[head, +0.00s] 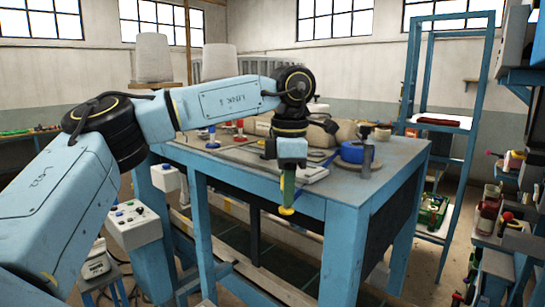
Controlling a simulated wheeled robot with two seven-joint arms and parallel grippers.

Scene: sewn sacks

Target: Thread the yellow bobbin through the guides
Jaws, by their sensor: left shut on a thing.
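My left arm comes in from the left and reaches over the front of the blue-framed worktable (385,190). My left gripper (290,172) points down in front of the table's front edge. It is shut on a narrow green and yellow piece, which I take to be the yellow bobbin (287,211); its yellow lower end shows below the jaws. Small red and blue pieces, including a blue one (212,137), stand on the table at the back left; I cannot tell whether these are the guides. My right gripper is not in view.
A blue roll (352,153) and a grey bottle-like item (367,158) stand on the table's right part, near tan sacks (340,132). A blue rack (413,80) stands behind at right, and loaded shelves (500,215) line the right edge. A control box (134,225) is at left.

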